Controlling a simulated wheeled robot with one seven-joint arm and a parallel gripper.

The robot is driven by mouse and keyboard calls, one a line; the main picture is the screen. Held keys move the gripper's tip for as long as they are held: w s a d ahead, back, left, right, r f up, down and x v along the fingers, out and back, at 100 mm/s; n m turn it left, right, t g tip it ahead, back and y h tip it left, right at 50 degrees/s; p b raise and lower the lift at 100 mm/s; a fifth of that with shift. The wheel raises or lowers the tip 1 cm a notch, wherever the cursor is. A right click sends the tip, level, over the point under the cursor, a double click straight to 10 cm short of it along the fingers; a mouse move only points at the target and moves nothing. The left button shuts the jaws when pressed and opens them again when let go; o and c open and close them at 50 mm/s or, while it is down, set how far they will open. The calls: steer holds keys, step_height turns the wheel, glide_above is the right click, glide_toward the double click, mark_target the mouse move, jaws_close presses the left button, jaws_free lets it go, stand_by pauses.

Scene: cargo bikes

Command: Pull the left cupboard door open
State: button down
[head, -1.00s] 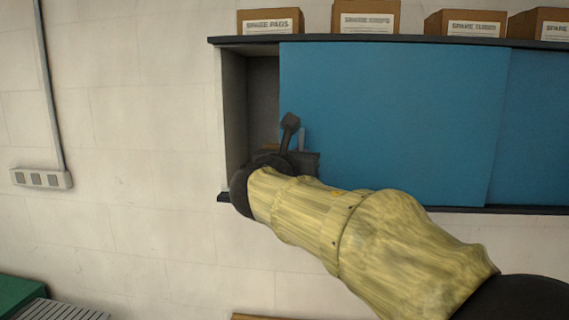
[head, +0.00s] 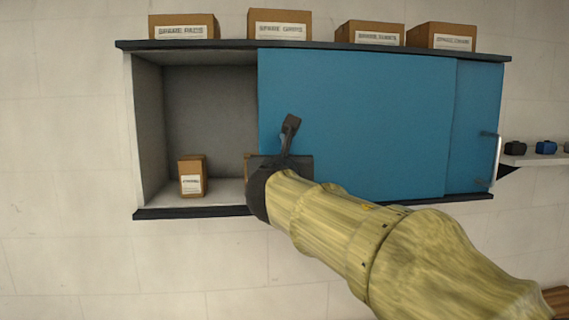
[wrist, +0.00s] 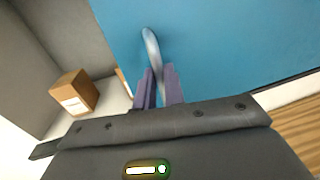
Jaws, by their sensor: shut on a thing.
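The left cupboard door (head: 350,120) is a blue sliding panel. It stands partly slid to the right, and the left part of the cupboard (head: 126,130) is uncovered. My gripper (wrist: 160,88) is shut on the door's pale bar handle (wrist: 151,45) near the door's left edge, as the wrist view shows. In the head view my own arm hides the handle and the fingertips. A small labelled brown box (head: 192,177) stands inside on the cupboard floor; it also shows in the wrist view (wrist: 75,92). A second brown box (wrist: 123,81) is mostly hidden behind the door edge.
Several labelled cardboard boxes, such as the spare grips box (head: 280,24), stand on the cupboard's top. The right blue door (head: 474,125) has its own bar handle (head: 496,160). A small shelf (head: 540,160) with dark and blue items is at the right.

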steer(key=c, duration=1.5)
jaws_free()
steer(key=shift+w+d, duration=0.1)
steer(key=shift+w, duration=0.05)
steer(key=shift+s, duration=0.2)
steer(key=s+a+b, duration=0.2)
steer(key=s+b, duration=0.6)
steer(key=s, duration=0.8)
steer(key=shift+s+a, duration=0.25)
steer(key=shift+s, duration=0.1)
steer(key=shift+s, duration=0.15)
steer(key=shift+d, duration=0.1)
